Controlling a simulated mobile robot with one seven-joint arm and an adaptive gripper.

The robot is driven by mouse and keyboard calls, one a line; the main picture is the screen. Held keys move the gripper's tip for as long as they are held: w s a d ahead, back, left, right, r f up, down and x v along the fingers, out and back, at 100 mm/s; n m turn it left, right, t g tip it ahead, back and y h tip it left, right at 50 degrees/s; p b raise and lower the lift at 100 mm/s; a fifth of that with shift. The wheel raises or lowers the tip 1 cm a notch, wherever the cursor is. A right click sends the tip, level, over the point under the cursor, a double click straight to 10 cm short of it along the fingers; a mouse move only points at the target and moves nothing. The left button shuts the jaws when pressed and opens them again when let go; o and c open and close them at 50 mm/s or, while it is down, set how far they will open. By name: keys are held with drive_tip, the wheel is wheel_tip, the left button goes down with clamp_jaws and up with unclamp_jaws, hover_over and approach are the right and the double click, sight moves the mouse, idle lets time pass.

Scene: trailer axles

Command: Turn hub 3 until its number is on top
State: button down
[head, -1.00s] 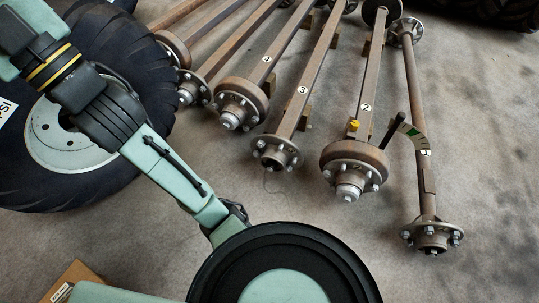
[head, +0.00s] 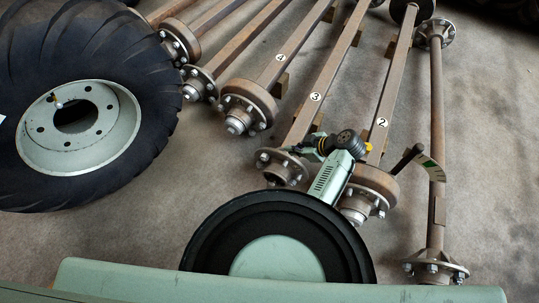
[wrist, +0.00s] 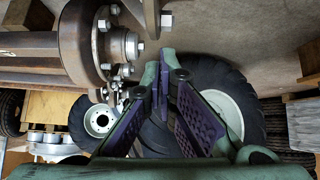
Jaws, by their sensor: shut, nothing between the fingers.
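Hub 3 (head: 283,166) is the rusty bolted flange at the near end of the axle beam labelled 3 (head: 315,97), in the middle of the head view. I cannot read a number on the hub itself. My gripper (head: 312,148) is beside the beam, just above and right of hub 3; contact cannot be told. In the wrist view my gripper (wrist: 166,65) is shut and empty, its purple-padded fingers together at the tips. A studded hub flange (wrist: 88,45) is close on its left; I cannot tell which hub it is.
Hub 4 (head: 247,107) is to the left. A thin axle (head: 437,130) lies at far right. A large tyre (head: 150,90) is left. Bare floor (head: 150,225) lies in front.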

drive_tip(key=s+f, duration=0.1)
drive_tip(key=s, duration=0.1)
drive_tip(key=p, duration=0.1)
hover_over(268, 166)
drive_tip(key=f, duration=1)
drive_tip(key=shift+w+d+f, duration=0.1)
drive_tip(key=shift+d, duration=0.2)
drive_tip(key=shift+g, duration=0.3)
drive_tip(key=shift+w+a, duration=0.1)
drive_tip(key=shift+a, duration=0.2)
drive_tip(key=shift+a+f+h, duration=0.1)
drive_tip(key=shift+h, duration=0.2)
